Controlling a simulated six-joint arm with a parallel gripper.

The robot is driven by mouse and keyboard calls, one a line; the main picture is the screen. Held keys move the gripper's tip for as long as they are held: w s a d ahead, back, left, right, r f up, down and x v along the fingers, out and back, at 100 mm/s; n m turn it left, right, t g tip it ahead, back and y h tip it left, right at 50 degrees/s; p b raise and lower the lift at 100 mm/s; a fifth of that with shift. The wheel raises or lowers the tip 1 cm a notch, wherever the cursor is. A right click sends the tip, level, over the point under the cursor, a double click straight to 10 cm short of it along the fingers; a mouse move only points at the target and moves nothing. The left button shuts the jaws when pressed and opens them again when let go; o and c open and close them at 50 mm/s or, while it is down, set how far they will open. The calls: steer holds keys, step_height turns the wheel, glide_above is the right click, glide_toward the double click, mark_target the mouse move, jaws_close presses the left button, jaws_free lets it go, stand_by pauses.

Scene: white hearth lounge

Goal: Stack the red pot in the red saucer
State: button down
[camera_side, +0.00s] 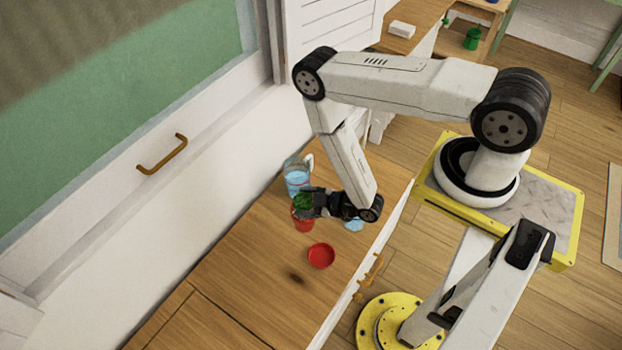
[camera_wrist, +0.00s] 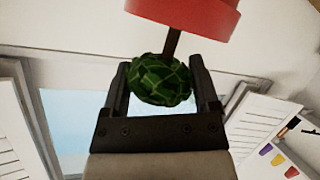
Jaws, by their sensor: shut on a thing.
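The red pot (camera_side: 303,223) holds a round green plant (camera_side: 303,202) on a brown stem. My gripper (camera_side: 309,203) is shut on the plant's green ball, with the pot hanging upright below it in the side view. In the wrist view the pot (camera_wrist: 188,15) fills the top edge, and the green ball (camera_wrist: 160,80) sits between the two fingers (camera_wrist: 160,70). The red saucer (camera_side: 321,256) lies on the wooden counter, lower right of the pot in the side view, and nothing is in it. The saucer is not in the wrist view.
A clear pitcher with blue contents (camera_side: 297,179) stands just behind the pot on the wooden counter (camera_side: 235,270). A light blue item (camera_side: 354,224) is partly hidden behind my gripper. The counter's near left is clear.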

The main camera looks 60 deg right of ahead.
mark_target(309, 223)
steer(key=shift+s+a+f, duration=0.2)
steer(key=shift+s+f, duration=0.45)
steer(key=shift+s, duration=0.55)
steer(key=shift+s+a+f, duration=0.2)
steer(key=shift+s+f, duration=0.4)
steer(key=shift+s, duration=0.55)
steer(key=shift+s+a+f, duration=0.2)
steer(key=shift+s+f, duration=0.45)
steer(key=shift+s, duration=0.55)
steer(key=shift+f, duration=2.4)
steer(key=shift+f, duration=1.9)
jaws_free()
steer(key=shift+r, duration=0.1)
